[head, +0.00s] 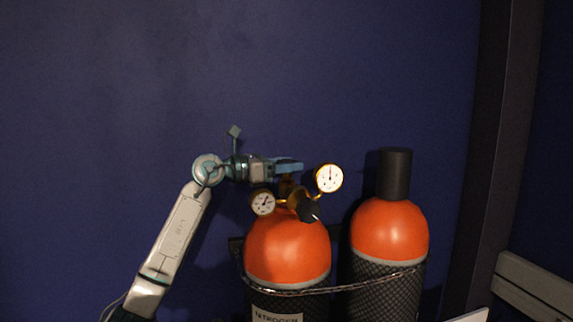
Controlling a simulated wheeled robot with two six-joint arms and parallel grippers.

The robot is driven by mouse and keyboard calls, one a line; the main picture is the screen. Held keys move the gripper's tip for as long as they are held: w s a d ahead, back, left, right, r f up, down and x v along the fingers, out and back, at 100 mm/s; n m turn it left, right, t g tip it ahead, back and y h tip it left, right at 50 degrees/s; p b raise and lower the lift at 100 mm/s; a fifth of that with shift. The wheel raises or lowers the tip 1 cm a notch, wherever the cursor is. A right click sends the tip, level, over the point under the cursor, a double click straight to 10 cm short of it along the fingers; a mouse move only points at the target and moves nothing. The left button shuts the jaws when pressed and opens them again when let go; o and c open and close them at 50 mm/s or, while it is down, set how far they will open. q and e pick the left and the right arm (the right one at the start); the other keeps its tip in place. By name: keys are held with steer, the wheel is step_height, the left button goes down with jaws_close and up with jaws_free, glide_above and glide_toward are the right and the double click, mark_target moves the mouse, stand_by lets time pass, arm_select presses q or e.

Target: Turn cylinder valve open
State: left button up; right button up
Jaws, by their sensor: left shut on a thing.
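An orange-topped gas cylinder (287,250) with a dark mesh-covered body and a label reading "NITROGEN" stands upright in the lower middle of the head view. A brass regulator with two round white gauges sits on its top; one gauge (264,202) is on the left, the other (329,178) is higher on the right. A dark knob (308,210) faces forward. My left gripper (290,166) reaches in from the left and is shut at the top of the cylinder's valve (287,185). The valve's handle is hidden by the fingers. My right gripper is not in view.
A second orange-topped cylinder (390,232) with a black cap (395,174) stands just to the right. A chain (300,291) runs across both cylinders. A dark blue wall (120,80) lies behind, with a dark post (487,130) at the right. Space above the cylinders is free.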

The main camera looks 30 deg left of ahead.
arm_select(q)
steer(key=shift+n+t+y+p, duration=0.45)
steer(key=shift+n+t+y, duration=0.35)
steer(key=shift+y, duration=0.4)
steer(key=shift+d+n+t+y, duration=0.1)
steer(key=shift+n+t+y, duration=0.2)
steer(key=shift+n+y, duration=0.5)
steer(key=shift+n+t+y, duration=0.3)
steer(key=shift+n+y, duration=0.6)
steer(key=shift+y, duration=0.7)
steer(key=shift+n+y, duration=0.3)
steer(key=shift+y, duration=0.2)
steer(key=o, duration=1)
steer(key=shift+c, duration=0.2)
